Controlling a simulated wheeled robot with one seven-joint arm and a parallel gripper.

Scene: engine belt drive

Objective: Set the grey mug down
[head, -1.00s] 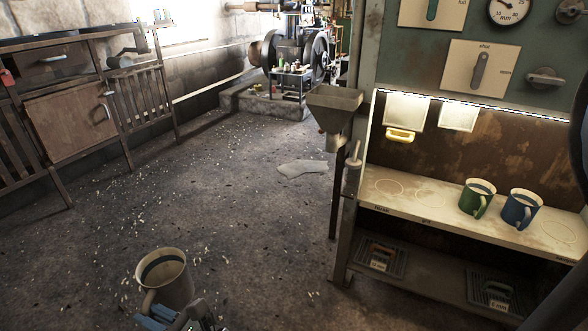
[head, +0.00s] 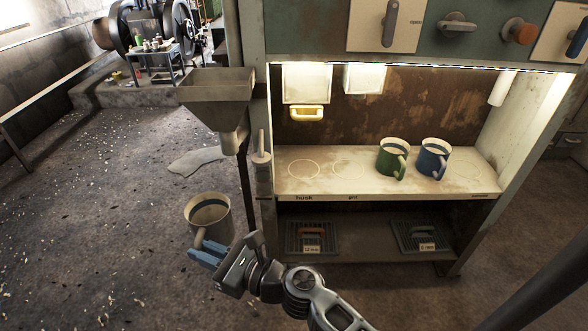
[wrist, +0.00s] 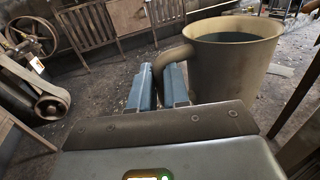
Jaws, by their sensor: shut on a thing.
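The grey mug (head: 209,214) is upright in the air, in front of and left of the lit shelf. It has a dark band inside its rim. My gripper (head: 207,252) is shut on the mug's handle with its blue fingers. In the wrist view the mug (wrist: 237,65) stands at the upper right, with its handle between the blue fingers (wrist: 160,84). The shelf (head: 320,183) carries a green mug (head: 393,158) and a blue mug (head: 433,158) on its right half. Empty ring marks show at its left, by the word "husk", and at its far right.
A metal hopper (head: 216,97) sticks out left of the cabinet, above and behind the held mug. Two handled grates (head: 311,238) lie on the lower shelf. Open floor (head: 90,220) spreads to the left.

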